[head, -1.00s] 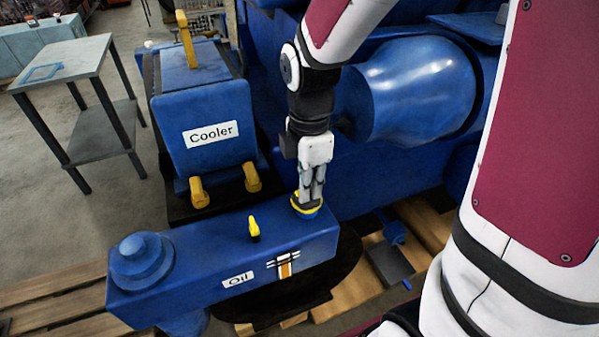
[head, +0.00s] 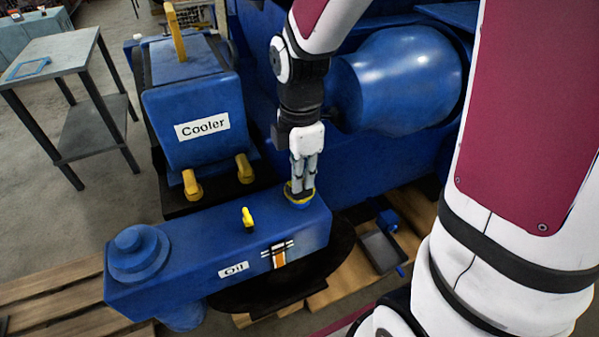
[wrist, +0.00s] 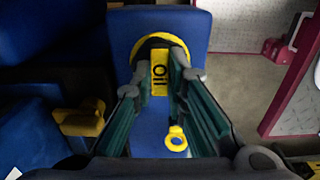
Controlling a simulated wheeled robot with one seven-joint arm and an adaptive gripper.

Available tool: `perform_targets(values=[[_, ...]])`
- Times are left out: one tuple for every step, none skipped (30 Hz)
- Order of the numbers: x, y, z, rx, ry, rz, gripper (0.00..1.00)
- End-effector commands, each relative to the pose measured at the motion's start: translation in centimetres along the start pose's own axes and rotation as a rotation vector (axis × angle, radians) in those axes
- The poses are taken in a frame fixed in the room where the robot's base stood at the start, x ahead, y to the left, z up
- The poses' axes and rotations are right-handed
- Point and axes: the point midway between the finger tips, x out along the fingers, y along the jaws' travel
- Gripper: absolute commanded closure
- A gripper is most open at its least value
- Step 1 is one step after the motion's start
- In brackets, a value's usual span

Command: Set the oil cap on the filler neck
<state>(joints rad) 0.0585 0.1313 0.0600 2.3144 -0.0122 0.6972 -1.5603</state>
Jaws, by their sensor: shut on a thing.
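The oil cap (head: 290,192) is yellow and round and sits at the filler neck (head: 299,204) on the right end of the blue oil housing (head: 200,255). In the wrist view the cap (wrist: 160,72) shows a yellow bar marked "Oil" across a dark disc with a yellow rim. My gripper (head: 303,188) points down at the cap, its fingers shut on the bar; they also show in the wrist view (wrist: 160,85). The fingers hide part of the cap, and I cannot tell whether it is fully seated on the neck.
A yellow dipstick handle (head: 248,217) stands on the housing left of my gripper. The blue cooler (head: 195,110) with yellow handles is behind it. A blue cylinder (head: 400,85) is close to the right of my arm. A grey side table (head: 55,52) stands at far left.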

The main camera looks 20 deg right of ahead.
Motion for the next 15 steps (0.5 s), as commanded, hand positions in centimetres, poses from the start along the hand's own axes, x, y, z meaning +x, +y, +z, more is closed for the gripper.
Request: perform_targets(values=[[-0.01,0.01,0.00,0.000,0.000,0.000,1.00],[-0.01,0.00,0.00,0.000,0.000,0.000,1.00],[0.00,0.01,0.00,0.000,0.000,0.000,1.00],[0.01,0.00,0.00,0.000,0.000,0.000,1.00],[0.04,0.00,0.00,0.000,0.000,0.000,1.00],[0.08,0.01,0.00,0.000,0.000,0.000,1.00],[0.11,0.01,0.00,0.000,0.000,0.000,1.00],[0.16,0.01,0.00,0.000,0.000,0.000,1.00],[0.22,0.01,0.00,0.000,0.000,0.000,1.00],[0.28,0.02,0.00,0.000,0.000,0.000,1.00],[0.33,0.02,0.00,0.000,0.000,0.000,1.00],[0.40,0.02,0.00,0.000,0.000,0.000,1.00],[0.46,0.03,0.00,0.000,0.000,0.000,1.00],[0.51,0.02,0.00,0.000,0.000,0.000,1.00],[0.58,0.02,0.00,0.000,0.000,0.000,1.00]])
